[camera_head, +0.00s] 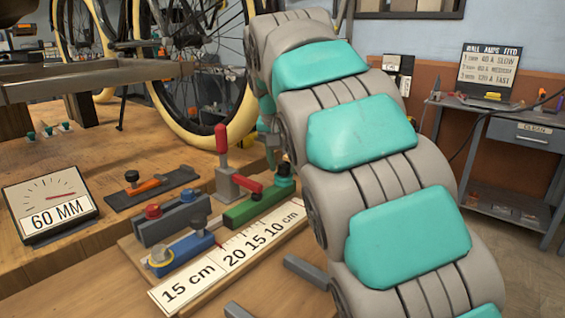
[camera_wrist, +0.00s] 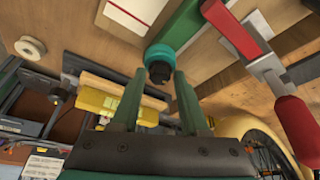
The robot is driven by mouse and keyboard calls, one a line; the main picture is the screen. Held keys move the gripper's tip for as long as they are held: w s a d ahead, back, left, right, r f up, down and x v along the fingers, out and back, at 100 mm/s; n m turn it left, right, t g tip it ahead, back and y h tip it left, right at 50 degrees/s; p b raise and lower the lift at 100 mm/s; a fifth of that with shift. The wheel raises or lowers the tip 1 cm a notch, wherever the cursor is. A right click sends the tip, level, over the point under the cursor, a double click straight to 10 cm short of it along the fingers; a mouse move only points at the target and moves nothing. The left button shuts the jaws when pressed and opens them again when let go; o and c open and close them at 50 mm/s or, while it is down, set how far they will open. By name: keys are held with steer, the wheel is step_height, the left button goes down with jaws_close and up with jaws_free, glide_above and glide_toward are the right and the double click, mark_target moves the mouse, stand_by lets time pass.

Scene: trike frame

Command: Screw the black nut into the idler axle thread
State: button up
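A small black nut-like piece (camera_wrist: 160,72) sits on a round teal part (camera_wrist: 160,54) at the end of a green clamp block (camera_wrist: 182,30). I cannot tell whether the teal part is the idler axle, and no thread shows clearly. My gripper (camera_wrist: 158,78) is open in the wrist view, with one finger on each side of the black piece and small gaps beside it. In the head view the green block (camera_head: 250,210) and teal part (camera_head: 284,187) lie on the bench board, and my arm largely hides my gripper there.
A red-handled toggle clamp (camera_head: 222,140) stands close beside the green block. A blue clamp (camera_head: 180,252), a grey block (camera_head: 170,218), a ruler strip (camera_head: 230,262) and a 60 MM gauge (camera_head: 50,205) lie to the left. A yellow-tyred wheel (camera_head: 200,130) stands behind.

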steer(key=c, duration=0.6)
steer(key=shift+r+m+p, duration=0.15)
steer(key=shift+m+p, duration=0.15)
steer(key=shift+p, duration=0.15)
steer(key=shift+m+h, duration=0.3)
steer(key=shift+m, duration=0.2)
steer(key=shift+a+m+h+p, duration=0.1)
steer(key=shift+m+h+p, duration=0.2)
steer(key=shift+m+p, duration=0.4)
steer(key=shift+w+a+m+p, duration=0.1)
steer(key=shift+m+p, duration=0.5)
steer(key=shift+m, duration=0.1)
steer(key=shift+m+g+h, duration=0.3)
steer(key=shift+m+g, duration=0.1)
